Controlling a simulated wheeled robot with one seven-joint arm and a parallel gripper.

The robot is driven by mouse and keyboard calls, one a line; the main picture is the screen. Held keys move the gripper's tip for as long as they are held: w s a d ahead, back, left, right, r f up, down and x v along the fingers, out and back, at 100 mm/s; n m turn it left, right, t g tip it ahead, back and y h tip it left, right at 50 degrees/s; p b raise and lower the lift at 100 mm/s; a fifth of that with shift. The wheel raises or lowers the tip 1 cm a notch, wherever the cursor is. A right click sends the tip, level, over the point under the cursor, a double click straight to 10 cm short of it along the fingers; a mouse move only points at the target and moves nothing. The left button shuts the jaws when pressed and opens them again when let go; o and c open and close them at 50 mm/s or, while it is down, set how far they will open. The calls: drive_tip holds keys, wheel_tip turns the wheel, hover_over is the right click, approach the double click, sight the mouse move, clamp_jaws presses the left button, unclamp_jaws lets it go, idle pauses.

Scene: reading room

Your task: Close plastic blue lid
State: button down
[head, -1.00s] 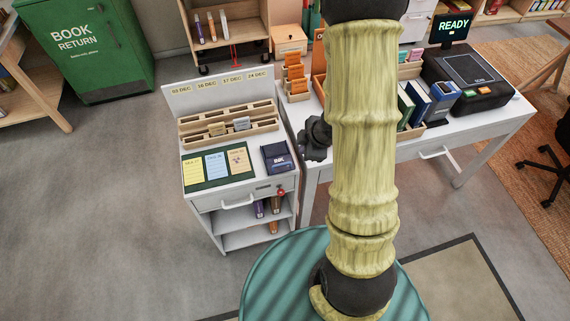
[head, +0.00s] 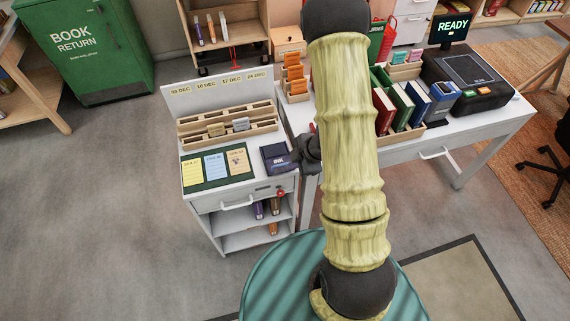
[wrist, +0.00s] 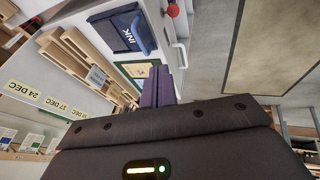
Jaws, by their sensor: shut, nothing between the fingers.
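The blue ink pad box (head: 274,152) with "INK" lettering sits on the right part of the small white cabinet's top. It also shows in the wrist view (wrist: 124,34), with a dark panel inside a blue rim beside the lettering. I cannot tell the exact angle of its lid. My gripper (head: 294,160) is just right of the box, close to its edge; whether they touch is unclear. In the wrist view, my gripper's purple fingers (wrist: 165,74) are together and empty, pointing toward the cabinet top near the box.
The white cabinet (head: 236,192) carries a card mat (head: 218,183), a wooden rack (head: 228,138) and a date board (head: 218,88). A red knob (head: 281,193) is at its front. A desk (head: 470,133) with books and a scanner stands at right. Floor at left is clear.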

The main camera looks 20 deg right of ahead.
sight(285, 164)
drive_tip(key=shift+w+a+f+p, duration=0.3)
drive_tip(key=shift+w+f, duration=0.6)
drive_tip(key=shift+f, duration=0.25)
drive_tip(key=shift+w+a+f+p, duration=0.3)
drive_tip(key=shift+w+f, duration=0.55)
drive_tip(key=shift+f, duration=0.35)
drive_tip(key=shift+w+a+f+p, duration=0.3)
drive_tip(key=shift+w+f, duration=0.6)
drive_tip(key=shift+f, duration=0.25)
